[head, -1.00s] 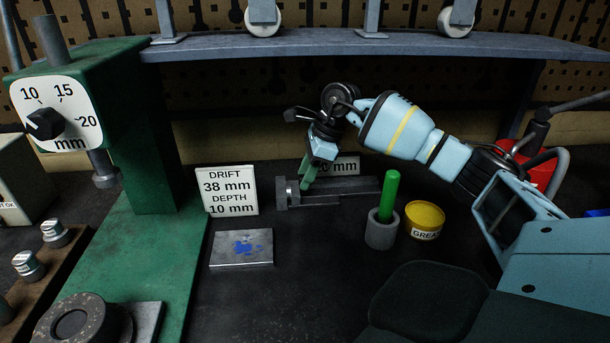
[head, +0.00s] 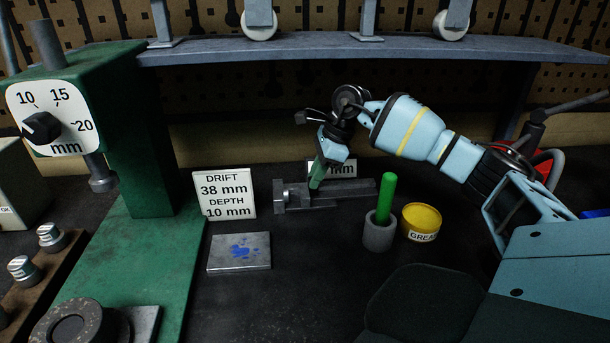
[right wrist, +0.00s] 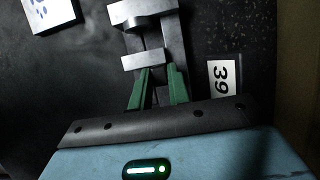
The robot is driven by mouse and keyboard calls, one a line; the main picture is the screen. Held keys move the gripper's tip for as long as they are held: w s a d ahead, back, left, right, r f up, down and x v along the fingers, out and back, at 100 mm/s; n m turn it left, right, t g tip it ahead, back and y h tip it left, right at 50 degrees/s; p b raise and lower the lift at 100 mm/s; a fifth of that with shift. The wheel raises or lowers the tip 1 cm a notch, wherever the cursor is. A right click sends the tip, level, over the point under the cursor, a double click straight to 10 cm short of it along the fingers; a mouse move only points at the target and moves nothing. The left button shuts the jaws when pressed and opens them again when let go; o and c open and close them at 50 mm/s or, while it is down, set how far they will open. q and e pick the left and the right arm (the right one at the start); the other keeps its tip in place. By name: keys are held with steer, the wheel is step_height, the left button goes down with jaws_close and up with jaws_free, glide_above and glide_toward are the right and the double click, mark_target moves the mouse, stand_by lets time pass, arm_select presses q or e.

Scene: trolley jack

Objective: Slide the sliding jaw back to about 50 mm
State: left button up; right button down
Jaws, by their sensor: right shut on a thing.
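The grey vise (head: 345,193) lies on the bench, its fixed jaw (head: 279,196) at the left end. In the right wrist view, the fixed jaw (right wrist: 140,12) is at the top and the sliding jaw (right wrist: 143,60) is below it, with a gap between them. My right gripper (head: 317,178) points down onto the sliding jaw. In the right wrist view, its green fingers (right wrist: 161,76) are shut on the jaw's near side; the exact contact is partly hidden. A readout plate (right wrist: 222,80) beside the vise shows 39. My left gripper is not in view.
A sign (head: 224,194) reading drift 38 mm, depth 10 mm stands left of the vise. A green rod (head: 386,195) in a grey cup (head: 379,233) and a yellow grease tin (head: 421,220) stand to the right. A metal plate (head: 239,252) lies in front. A shelf (head: 370,46) runs overhead.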

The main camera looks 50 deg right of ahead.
steer(key=shift+s+d+f, duration=0.1)
steer(key=shift+s+d, duration=0.3)
steer(key=shift+d, duration=0.1)
steer(key=c, duration=1.3)
jaws_free()
